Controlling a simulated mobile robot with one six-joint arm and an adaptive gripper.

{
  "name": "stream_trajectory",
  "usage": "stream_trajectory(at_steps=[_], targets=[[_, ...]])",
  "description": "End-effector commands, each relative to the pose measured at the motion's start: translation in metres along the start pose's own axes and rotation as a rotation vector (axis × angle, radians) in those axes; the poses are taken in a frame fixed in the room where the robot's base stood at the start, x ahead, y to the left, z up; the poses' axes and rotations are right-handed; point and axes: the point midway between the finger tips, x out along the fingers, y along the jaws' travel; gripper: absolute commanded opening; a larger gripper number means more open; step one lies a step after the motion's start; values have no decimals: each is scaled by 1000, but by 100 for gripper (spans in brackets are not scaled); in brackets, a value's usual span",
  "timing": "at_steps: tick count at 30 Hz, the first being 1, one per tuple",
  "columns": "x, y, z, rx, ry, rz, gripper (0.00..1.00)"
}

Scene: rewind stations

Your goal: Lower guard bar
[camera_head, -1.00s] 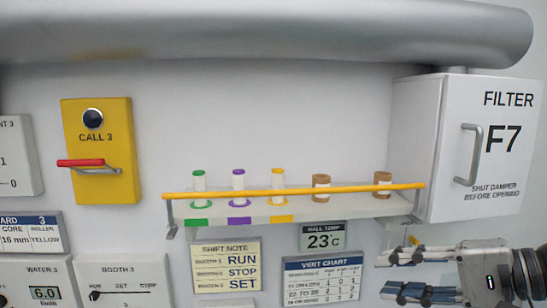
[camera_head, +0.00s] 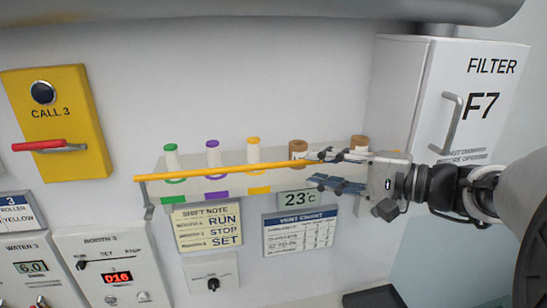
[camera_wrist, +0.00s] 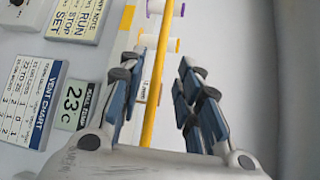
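The yellow guard bar (camera_head: 222,171) runs across the front of a pale wall shelf (camera_head: 215,189), held by a grey arm at its left end. It stands raised at about the height of the rollers on the shelf. My gripper (camera_head: 322,170) is at the bar's right part, reaching in from the right. In the wrist view the bar (camera_wrist: 154,85) passes between the two open, blue-padded fingers of my gripper (camera_wrist: 158,88), with gaps on both sides. The bar's right end is hidden behind my gripper in the head view.
Green, purple and yellow-ended rollers (camera_head: 213,156) and two brown cores (camera_head: 298,150) stand on the shelf behind the bar. The filter cabinet (camera_head: 440,105) juts out at the right. A vent chart (camera_head: 299,231) and the wall temperature sign (camera_head: 297,200) are below the shelf.

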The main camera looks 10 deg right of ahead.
Motion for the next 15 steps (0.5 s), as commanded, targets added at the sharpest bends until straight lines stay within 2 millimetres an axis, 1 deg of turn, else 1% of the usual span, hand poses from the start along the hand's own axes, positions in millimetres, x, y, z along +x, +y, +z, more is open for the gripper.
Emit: stream_trajectory(at_steps=[1,6,10,15], targets=[[13,-1,2,1,-6,1,31],[45,-1,2,2,-6,2,31],[62,0,1,1,-3,1,31],[72,0,0,1,-1,0,31]])
